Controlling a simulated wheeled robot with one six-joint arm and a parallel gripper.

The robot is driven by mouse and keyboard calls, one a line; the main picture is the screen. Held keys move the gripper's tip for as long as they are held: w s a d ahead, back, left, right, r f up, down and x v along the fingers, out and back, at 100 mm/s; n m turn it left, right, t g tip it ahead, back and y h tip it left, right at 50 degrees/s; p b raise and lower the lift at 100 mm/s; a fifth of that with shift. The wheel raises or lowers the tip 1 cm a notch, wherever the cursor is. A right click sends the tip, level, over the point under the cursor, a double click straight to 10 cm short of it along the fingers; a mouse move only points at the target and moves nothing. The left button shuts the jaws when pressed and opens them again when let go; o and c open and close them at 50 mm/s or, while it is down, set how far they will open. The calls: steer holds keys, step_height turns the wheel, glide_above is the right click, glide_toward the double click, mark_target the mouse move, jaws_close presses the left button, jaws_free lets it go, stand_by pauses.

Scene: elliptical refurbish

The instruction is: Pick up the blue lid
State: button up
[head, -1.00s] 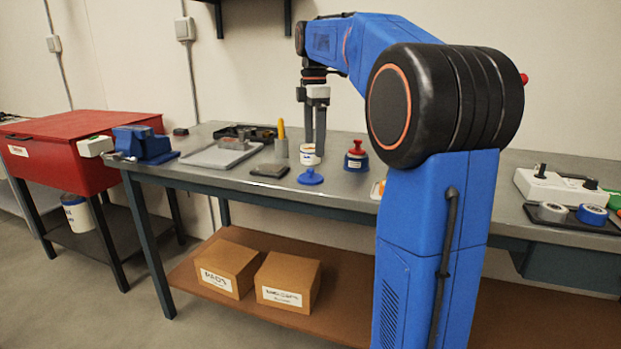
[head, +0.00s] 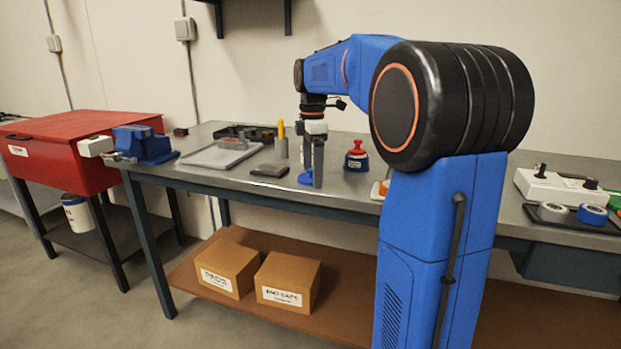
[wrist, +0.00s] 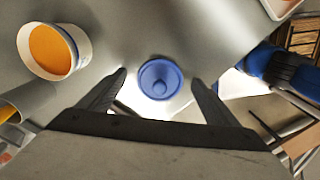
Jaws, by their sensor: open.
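In the head view the lid (head: 291,177) is partly hidden behind my gripper (head: 317,184). In the wrist view my gripper (wrist: 158,86) is open and empty, with one finger to each side of the lid. The fingers appear close to the lid; I cannot tell their exact height above the bench. A white tub with orange contents (wrist: 50,50) stands nearby in the wrist view and is hidden by my gripper in the head view.
A red and blue bottle (head: 356,158) stands right of my gripper. A dark pad (head: 269,170), a grey tray (head: 222,155) and a yellow-handled tool in a holder (head: 281,145) are to the left. A blue vise (head: 146,143) sits at the bench's left end.

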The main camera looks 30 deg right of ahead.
steer(key=c, duration=1.1)
steer(key=shift+r, duration=0.15)
